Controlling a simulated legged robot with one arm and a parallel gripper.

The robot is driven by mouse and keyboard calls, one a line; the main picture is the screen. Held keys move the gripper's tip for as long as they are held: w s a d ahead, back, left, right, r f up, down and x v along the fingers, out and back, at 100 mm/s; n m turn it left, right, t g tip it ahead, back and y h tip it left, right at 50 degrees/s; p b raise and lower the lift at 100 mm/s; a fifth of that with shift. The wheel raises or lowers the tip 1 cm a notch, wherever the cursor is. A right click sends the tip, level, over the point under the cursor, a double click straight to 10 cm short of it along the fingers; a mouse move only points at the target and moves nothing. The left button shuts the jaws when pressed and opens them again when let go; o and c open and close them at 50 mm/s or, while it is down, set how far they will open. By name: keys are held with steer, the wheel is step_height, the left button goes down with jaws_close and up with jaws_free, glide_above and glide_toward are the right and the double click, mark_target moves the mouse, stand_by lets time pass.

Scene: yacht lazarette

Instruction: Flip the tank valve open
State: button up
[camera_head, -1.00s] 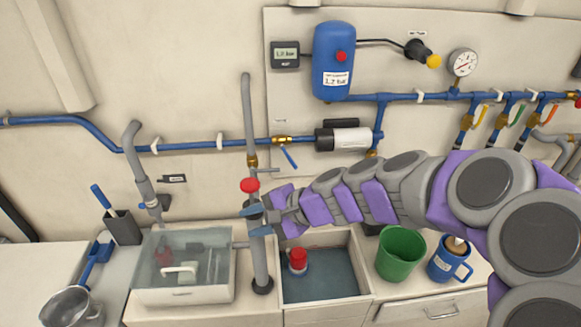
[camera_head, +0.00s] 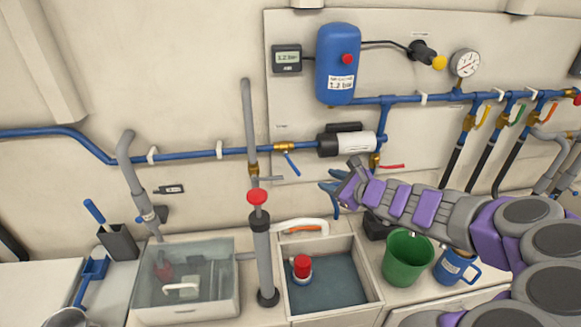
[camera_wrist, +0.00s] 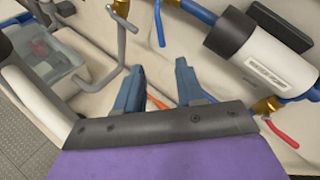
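A brass valve (camera_head: 284,148) with a blue lever (camera_head: 292,164) sits on the blue pipe left of the pump; the lever hangs down and to the right. A small label above it is unreadable. In the wrist view the blue lever (camera_wrist: 159,24) is ahead of the fingers. A second brass valve (camera_head: 252,170) with a grey lever (camera_head: 270,178) is on the upright grey hose. I cannot tell which is the tank valve. My gripper (camera_head: 328,193) is open and empty, below and right of both levers; its blue fingers are apart in the wrist view (camera_wrist: 158,75).
The pump (camera_head: 347,143) and a red-handled valve (camera_head: 392,167) are above and right of my gripper. A red-knobbed hand pump (camera_head: 262,240) stands left, beside a sink (camera_head: 373,297). A green bucket (camera_head: 407,257) and blue mug (camera_head: 452,269) stand below my arm.

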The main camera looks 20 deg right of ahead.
mark_target(296, 169)
steer(key=b+x, duration=0.2)
steer(key=x, duration=0.6)
steer(key=b+x, duration=0.2)
steer(key=x, duration=0.7)
steer(key=shift+w+d, duration=0.2)
steer(key=shift+c, duration=0.2)
jaws_close()
